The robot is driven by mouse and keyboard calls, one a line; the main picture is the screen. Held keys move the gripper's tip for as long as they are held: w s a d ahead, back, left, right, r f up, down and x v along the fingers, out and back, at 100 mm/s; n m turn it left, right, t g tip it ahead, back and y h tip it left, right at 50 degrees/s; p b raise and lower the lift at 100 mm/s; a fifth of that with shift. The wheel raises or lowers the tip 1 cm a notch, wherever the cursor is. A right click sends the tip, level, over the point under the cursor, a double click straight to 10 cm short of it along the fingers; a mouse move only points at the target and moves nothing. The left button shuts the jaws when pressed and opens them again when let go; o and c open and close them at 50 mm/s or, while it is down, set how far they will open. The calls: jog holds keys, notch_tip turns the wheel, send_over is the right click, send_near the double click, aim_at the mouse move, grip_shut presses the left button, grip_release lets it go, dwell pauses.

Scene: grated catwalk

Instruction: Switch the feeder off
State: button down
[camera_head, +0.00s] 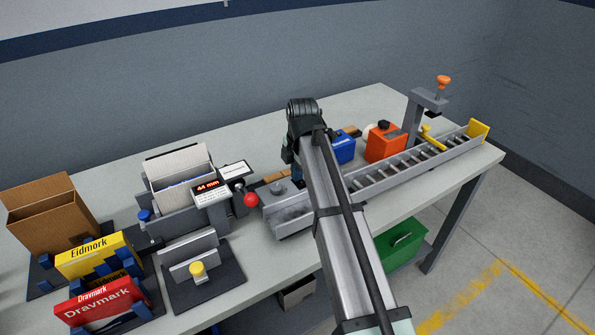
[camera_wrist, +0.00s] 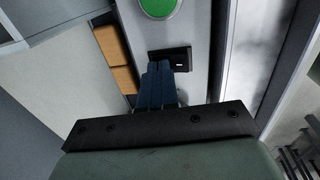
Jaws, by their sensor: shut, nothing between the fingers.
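My gripper shows in the wrist view as blue fingers (camera_wrist: 158,72) pressed together with nothing between them. Their tips are at the lower left edge of a black switch plate (camera_wrist: 180,58) with a small white mark, on a grey housing (camera_wrist: 197,25). I cannot tell whether they touch it. A round green button or lamp (camera_wrist: 158,5) is above the plate, cut off by the frame. In the head view my gripper (camera_head: 297,183) is beside a grey metal unit (camera_head: 288,213), and my arm hides the switch. I cannot tell which machine is the feeder.
A display reading 44 mm (camera_head: 207,187) and a red ball knob (camera_head: 250,199) stand left of my gripper. Tan blocks (camera_wrist: 123,72) lie beside the housing. A roller track (camera_head: 412,158), an orange container (camera_head: 384,143) and a blue container (camera_head: 343,149) are on the right.

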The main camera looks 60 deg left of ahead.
jog(key=shift+d+f, duration=0.15)
jog(key=shift+d, duration=0.05)
jog(key=shift+d, duration=0.65)
jog(key=shift+r, duration=0.25)
notch_tip(320, 180, up, 14)
jog(key=d, duration=0.1)
jog(key=shift+d+f, duration=0.15)
jog(key=shift+d, duration=0.2)
dwell(0.6)
